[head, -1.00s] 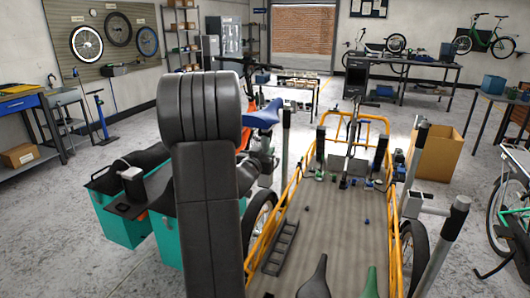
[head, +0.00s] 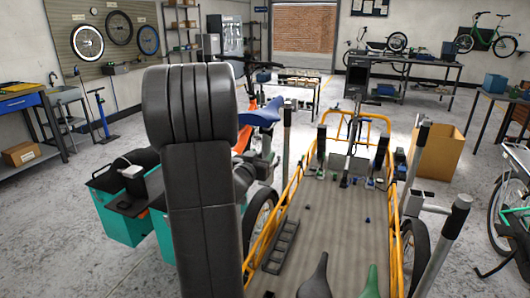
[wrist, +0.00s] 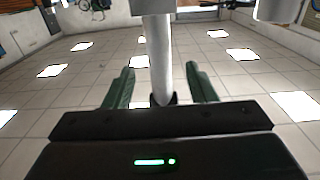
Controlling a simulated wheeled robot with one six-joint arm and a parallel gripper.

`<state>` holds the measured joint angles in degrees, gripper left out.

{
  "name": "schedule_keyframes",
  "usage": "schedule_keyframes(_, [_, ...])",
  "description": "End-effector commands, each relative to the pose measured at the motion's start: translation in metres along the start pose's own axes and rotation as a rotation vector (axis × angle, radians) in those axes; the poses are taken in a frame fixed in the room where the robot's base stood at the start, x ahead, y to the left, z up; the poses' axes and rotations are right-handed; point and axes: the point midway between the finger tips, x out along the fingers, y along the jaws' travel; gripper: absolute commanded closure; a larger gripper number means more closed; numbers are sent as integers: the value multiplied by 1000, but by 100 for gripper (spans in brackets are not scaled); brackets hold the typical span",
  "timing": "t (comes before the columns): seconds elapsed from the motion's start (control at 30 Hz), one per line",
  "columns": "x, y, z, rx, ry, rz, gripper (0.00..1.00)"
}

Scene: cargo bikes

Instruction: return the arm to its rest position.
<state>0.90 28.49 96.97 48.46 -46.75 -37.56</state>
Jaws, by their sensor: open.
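My arm (head: 190,150) stands upright in the head view, left of the middle, as a thick black link with a rounded top. My gripper is hidden or cannot be made out in the head view. In the wrist view my gripper (wrist: 159,68) has its two dark green fingers spread apart. A grey pole (wrist: 155,45) shows in the gap between them from the top edge down. I cannot tell how far beyond the fingers it is. The wrist view looks upside down, with ceiling tiles and light panels (wrist: 297,105) filling its lower part.
A cargo bike with an orange frame (head: 386,125) and a flat grey bed (head: 330,225) lies right of my arm. Teal panniers (head: 118,225) stand at the left. A cardboard box (head: 437,157) stands at the right.

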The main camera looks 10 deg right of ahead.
Motion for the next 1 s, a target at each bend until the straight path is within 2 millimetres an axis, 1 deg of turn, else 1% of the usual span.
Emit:
schedule_keyframes(0.03, [-13,0,-1,0,1,-3,49])
schedule_keyframes(0.2, [-52,-1,-1,0,2,-3,49])
schedule_keyframes(0.3, [-69,0,-1,-1,2,-3,49])
schedule_keyframes(0.4, [-82,-1,-1,0,1,-2,49])
schedule_keyframes(0.5, [-89,0,-1,1,3,-1,49])
schedule_keyframes(0.63, [-92,0,-1,0,2,1,49])
schedule_keyframes(0.87, [-92,0,0,0,2,1,49])
schedule_keyframes(1.0, [-87,0,0,0,2,2,49])
